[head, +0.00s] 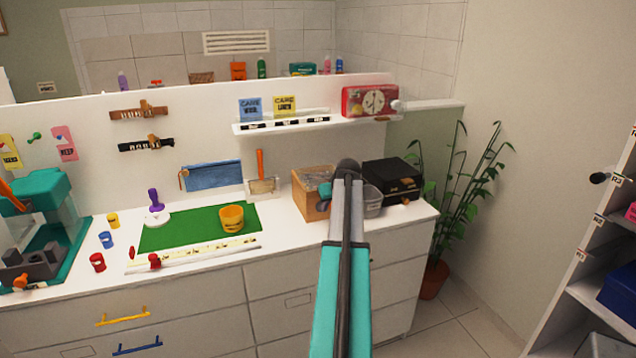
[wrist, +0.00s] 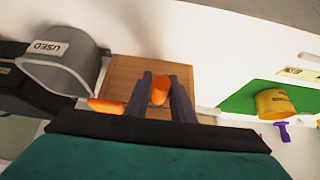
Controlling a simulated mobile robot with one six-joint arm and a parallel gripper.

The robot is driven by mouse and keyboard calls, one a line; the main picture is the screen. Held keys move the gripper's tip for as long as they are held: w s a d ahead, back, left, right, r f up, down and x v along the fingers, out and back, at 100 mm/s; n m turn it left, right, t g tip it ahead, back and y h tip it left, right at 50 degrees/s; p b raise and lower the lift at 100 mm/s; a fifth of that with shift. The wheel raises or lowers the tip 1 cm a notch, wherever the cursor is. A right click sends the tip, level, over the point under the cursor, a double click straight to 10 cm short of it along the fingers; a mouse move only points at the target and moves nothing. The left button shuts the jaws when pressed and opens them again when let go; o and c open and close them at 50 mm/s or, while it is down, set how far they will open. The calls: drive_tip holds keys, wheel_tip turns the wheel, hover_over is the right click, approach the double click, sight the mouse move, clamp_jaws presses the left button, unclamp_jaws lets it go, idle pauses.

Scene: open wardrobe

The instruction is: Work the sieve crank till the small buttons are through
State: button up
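The sieve is likely the wooden box (head: 311,202) at the right end of the white counter. It also shows in the wrist view (wrist: 125,72). An orange crank knob (wrist: 160,90) stands between the fingertips of my gripper (wrist: 161,84) and fills the gap, so the fingers look shut on it. In the head view my gripper (head: 347,172) is at the box's right side, and my arm hides the knob and part of the box. The buttons cannot be made out.
A grey bin marked USED (wrist: 62,65) and a black case (head: 393,182) stand close right of the box. Left are a green mat (head: 180,236) with a yellow cup (head: 232,217), and an orange-handled tool (head: 261,175).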

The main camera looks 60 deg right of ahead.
drive_tip(key=shift+s+d, duration=0.1)
drive_tip(key=shift+d, duration=0.05)
idle(0.3)
drive_tip(key=shift+w+a, duration=0.75)
drive_tip(key=shift+a, duration=0.25)
drive_tip(key=shift+w+a, duration=0.75)
drive_tip(key=shift+a, duration=0.25)
drive_tip(key=shift+s+d, duration=0.75)
drive_tip(key=shift+d, duration=0.25)
drive_tip(key=shift+s+d, duration=0.75)
drive_tip(key=shift+d, duration=0.25)
drive_tip(key=shift+w+a, duration=0.75)
drive_tip(key=shift+a, duration=0.25)
drive_tip(key=shift+w+a, duration=0.75)
drive_tip(key=shift+a, duration=0.25)
drive_tip(key=shift+s+d, duration=0.1)
